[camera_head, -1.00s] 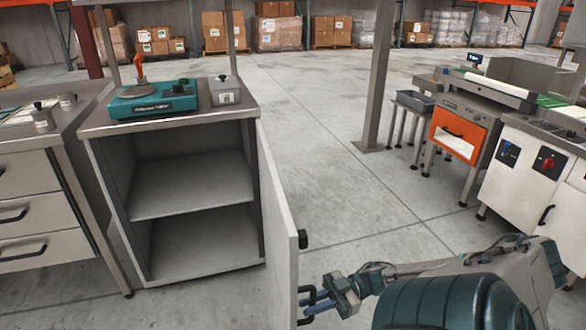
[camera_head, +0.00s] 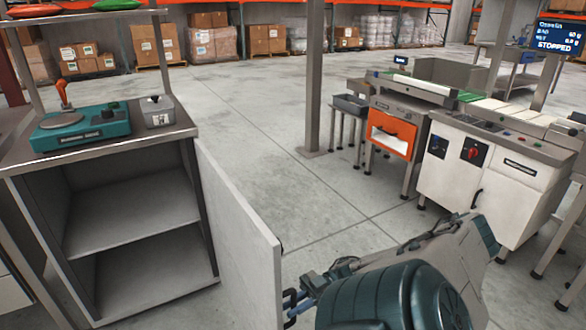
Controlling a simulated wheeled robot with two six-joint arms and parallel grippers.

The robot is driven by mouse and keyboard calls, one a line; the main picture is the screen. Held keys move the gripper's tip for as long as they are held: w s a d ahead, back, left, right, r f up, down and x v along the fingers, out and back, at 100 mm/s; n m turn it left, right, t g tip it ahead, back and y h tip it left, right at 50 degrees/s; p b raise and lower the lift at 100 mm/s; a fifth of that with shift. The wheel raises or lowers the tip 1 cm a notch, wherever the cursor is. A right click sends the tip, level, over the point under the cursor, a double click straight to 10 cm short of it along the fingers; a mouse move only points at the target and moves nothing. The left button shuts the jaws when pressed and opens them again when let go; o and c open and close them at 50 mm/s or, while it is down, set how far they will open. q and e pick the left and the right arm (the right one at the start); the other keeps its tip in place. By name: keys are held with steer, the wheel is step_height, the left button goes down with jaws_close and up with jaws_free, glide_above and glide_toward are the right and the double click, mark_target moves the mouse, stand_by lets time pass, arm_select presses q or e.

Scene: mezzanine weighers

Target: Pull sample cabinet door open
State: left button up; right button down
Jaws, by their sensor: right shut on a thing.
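The sample cabinet (camera_head: 130,205) stands at the left, its inside bare with one shelf (camera_head: 130,213). Its white door (camera_head: 238,240) is swung wide open, hinged at the cabinet's right side and reaching toward me. A dark handle (camera_head: 289,297) sits at the door's near edge, low in the picture. My right gripper (camera_head: 298,303) is shut on this handle; its fingertips are partly hidden by the door edge and the arm. My left gripper is out of view.
A teal device (camera_head: 82,127) and a small grey box (camera_head: 158,111) stand on the cabinet top. A grey post (camera_head: 312,80) rises behind the door. White and orange machines (camera_head: 480,165) stand at the right.

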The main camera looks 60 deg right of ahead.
steer(key=c, duration=1.5)
jaws_free()
steer(key=v, duration=1)
steer(key=shift+s+d, duration=0.15)
steer(key=shift+d, duration=0.2)
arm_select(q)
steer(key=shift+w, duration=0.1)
